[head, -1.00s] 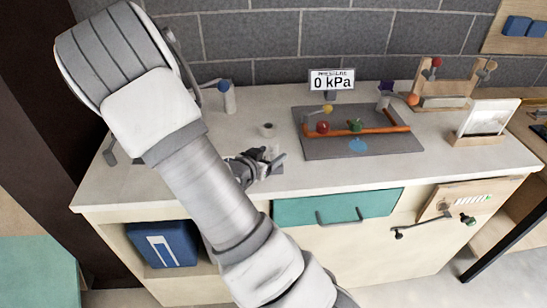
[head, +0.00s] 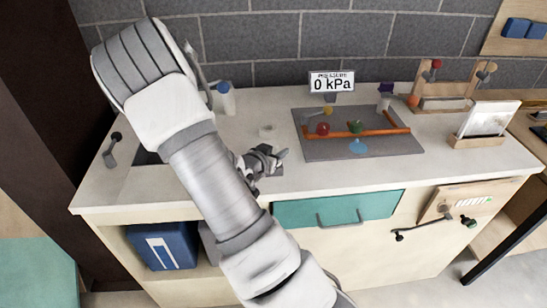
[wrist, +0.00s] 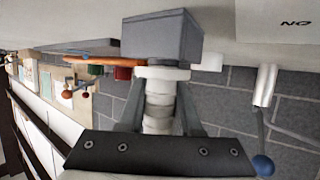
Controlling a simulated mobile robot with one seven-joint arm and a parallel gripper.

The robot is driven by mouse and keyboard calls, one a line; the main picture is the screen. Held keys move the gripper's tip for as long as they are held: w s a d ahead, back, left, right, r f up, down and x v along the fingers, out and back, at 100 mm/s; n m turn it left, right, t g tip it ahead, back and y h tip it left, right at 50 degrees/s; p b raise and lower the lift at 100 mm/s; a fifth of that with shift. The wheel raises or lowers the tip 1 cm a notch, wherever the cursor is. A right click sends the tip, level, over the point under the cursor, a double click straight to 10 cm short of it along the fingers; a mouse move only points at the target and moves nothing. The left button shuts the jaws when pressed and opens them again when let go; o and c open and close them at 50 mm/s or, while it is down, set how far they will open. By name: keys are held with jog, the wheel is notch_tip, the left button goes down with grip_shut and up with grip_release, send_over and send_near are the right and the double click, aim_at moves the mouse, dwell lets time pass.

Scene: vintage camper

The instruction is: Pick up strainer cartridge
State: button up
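The strainer cartridge (wrist: 157,100), a pale ribbed cylinder with a wide flange, shows in the wrist view in line with a grey block (wrist: 162,36). The wrist picture looks upside down, with the counter at the top. My gripper (wrist: 161,88) has one dark finger on each side of the cartridge. The fingers look open around it; firm contact is not visible. In the head view my gripper (head: 270,160) is low over the counter, pointing right. There it largely hides the cartridge and block.
A white ring (head: 267,131) lies just behind my gripper on the counter (head: 330,176). To the right are a dark tray (head: 400,149) with an orange bar, a pressure sign (head: 332,82) and a card stand (head: 478,142).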

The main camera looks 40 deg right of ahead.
grip_shut()
jog(key=shift+r, duration=0.1)
jog(key=shift+r+p, duration=0.4)
jog(key=shift+r, duration=0.05)
jog(key=r+p, duration=0.3)
jog(key=shift+s+r, duration=0.3)
jog(key=shift+r, duration=0.1)
jog(key=s+d+r+p, duration=0.2)
jog(key=s+r+p, duration=0.4)
jog(key=s+p, duration=0.4)
jog(key=p, duration=0.5)
jog(key=shift+s+r, duration=0.15)
jog(key=shift+s, duration=0.25)
